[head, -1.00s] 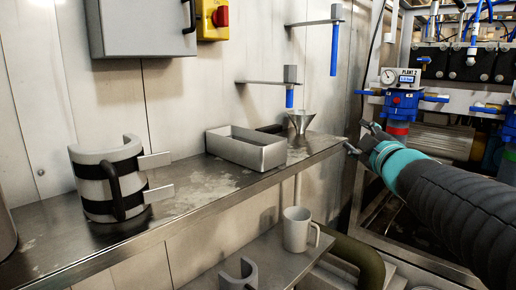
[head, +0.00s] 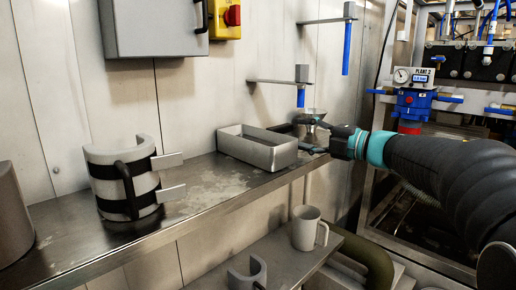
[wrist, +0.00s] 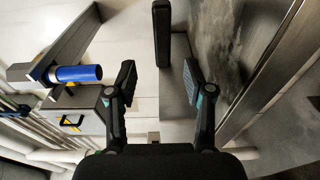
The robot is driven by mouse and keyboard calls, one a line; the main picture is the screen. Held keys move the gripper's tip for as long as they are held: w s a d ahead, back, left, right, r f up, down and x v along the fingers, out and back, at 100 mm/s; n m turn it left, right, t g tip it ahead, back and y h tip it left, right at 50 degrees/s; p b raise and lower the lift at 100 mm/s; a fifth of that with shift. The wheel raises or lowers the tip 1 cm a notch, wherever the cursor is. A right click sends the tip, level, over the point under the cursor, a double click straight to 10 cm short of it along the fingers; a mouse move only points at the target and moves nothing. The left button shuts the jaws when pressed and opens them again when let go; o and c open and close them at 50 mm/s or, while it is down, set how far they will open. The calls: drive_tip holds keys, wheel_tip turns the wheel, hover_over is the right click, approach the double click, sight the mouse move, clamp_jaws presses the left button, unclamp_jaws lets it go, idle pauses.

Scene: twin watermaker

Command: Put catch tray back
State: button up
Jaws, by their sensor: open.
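The catch tray, apparently the grey open rectangular box (head: 262,153), rests upright on the steel shelf in the head view. A dark bar, perhaps its handle, shows behind its right end and also between my fingers in the wrist view (wrist: 162,35). My gripper (head: 309,136) is open at the tray's right end, its fingers pointing left toward it. In the wrist view my gripper (wrist: 158,80) has its two fingers spread on either side of the bar, with a gap on both sides. The bar is not gripped. I cannot tell whether the fingers touch the tray.
Blue tubes on wall brackets (head: 300,97) hang above. A banded grey half-cylinder (head: 126,178) stands on the shelf (head: 200,190) at left. A mug (head: 304,229) sits on the lower shelf.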

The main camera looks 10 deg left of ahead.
sight(282, 131)
drive_tip(key=x, duration=0.8)
drive_tip(key=shift+w+f+p, duration=0.2)
drive_tip(key=shift+p, duration=0.1)
drive_tip(key=shift+d, duration=0.1)
clamp_jaws()
